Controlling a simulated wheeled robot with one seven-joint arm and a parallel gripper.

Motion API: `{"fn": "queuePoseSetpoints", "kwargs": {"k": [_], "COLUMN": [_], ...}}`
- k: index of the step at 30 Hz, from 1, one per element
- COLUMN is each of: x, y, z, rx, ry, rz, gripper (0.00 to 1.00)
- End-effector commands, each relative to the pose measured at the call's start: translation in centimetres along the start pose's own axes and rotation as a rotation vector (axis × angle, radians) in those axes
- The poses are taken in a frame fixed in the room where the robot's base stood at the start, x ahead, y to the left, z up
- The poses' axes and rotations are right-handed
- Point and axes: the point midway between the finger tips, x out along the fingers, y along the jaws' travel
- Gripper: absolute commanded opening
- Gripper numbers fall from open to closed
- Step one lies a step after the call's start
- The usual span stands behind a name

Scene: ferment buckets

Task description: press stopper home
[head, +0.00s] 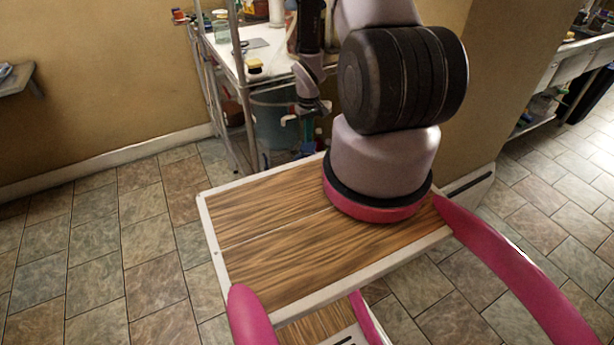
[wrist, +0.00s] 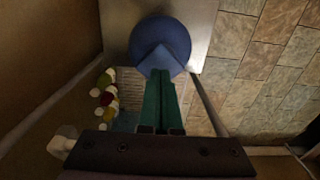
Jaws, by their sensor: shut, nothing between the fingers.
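A round blue thing (wrist: 160,32), perhaps a bucket seen from above, stands ahead of my gripper in the wrist view. A paler blue diamond-shaped piece (wrist: 158,60) shows on its near side; I cannot tell whether this is the stopper. My gripper (wrist: 158,76) has two long green fingers shut together, empty. Their tips overlap the lower edge of the diamond piece in the picture; contact cannot be told. In the head view a blue bucket (head: 272,122) stands under the table, partly hidden by a rack post.
Several coloured bottles (wrist: 106,94) sit left of my fingers in the wrist view. A wall (head: 95,75) closes the left. Tiled floor (head: 110,235) is open at left and right.

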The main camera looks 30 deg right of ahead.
Motion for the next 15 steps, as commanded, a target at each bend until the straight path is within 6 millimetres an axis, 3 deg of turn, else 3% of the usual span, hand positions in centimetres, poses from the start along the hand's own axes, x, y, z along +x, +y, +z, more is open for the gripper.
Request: {"fn": "queuePoseSetpoints", "kwargs": {"k": [15], "x": [0.50], "y": [0.00], "z": [-0.02], "rx": [0.000], "ry": [0.000], "rz": [0.000], "gripper": [0.00]}}
